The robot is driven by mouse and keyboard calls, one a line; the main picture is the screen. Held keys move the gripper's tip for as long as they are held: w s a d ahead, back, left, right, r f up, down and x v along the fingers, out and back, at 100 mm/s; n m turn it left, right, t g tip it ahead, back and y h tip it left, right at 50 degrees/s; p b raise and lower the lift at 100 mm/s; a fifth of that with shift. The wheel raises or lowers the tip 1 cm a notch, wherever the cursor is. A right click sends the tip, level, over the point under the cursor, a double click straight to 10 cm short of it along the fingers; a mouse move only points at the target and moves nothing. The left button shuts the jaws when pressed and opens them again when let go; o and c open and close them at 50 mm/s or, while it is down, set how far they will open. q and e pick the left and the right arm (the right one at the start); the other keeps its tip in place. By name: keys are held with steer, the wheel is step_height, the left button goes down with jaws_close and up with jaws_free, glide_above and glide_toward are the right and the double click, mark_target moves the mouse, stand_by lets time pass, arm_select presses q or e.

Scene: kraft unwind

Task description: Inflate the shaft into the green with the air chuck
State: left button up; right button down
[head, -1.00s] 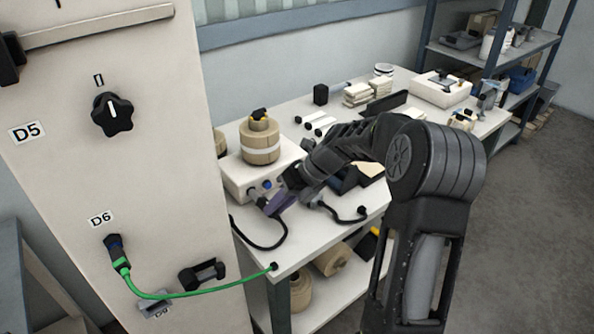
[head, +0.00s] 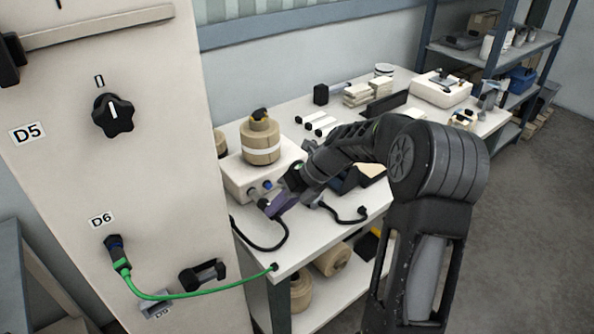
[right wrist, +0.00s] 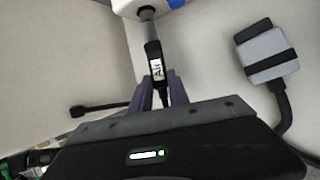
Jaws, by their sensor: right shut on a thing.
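The air chuck (right wrist: 156,62) is a black piece with a white "Air" label, held between the purple fingers of my right gripper (right wrist: 160,88). Its front end lines up with a grey stem (right wrist: 147,14) at the white box; I cannot tell whether they are coupled. In the head view, my right gripper (head: 274,207) is low in front of the white box (head: 238,182). The box front has blue and dark fittings (head: 267,186). A kraft roll (head: 260,142) with a black and yellow top stands on the box. No green zone of a gauge is readable. My left gripper is out of view.
A grey block with black bands (right wrist: 268,54) and a black hose lies right of my gripper. A cabinet (head: 170,190) stands at left, with a green cable (head: 205,292) running from D6 to the bench corner. Small parts cover the back of the bench (head: 340,228).

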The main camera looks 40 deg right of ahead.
steer(key=shift+s+p, duration=0.7)
steer(key=shift+s, duration=2.05)
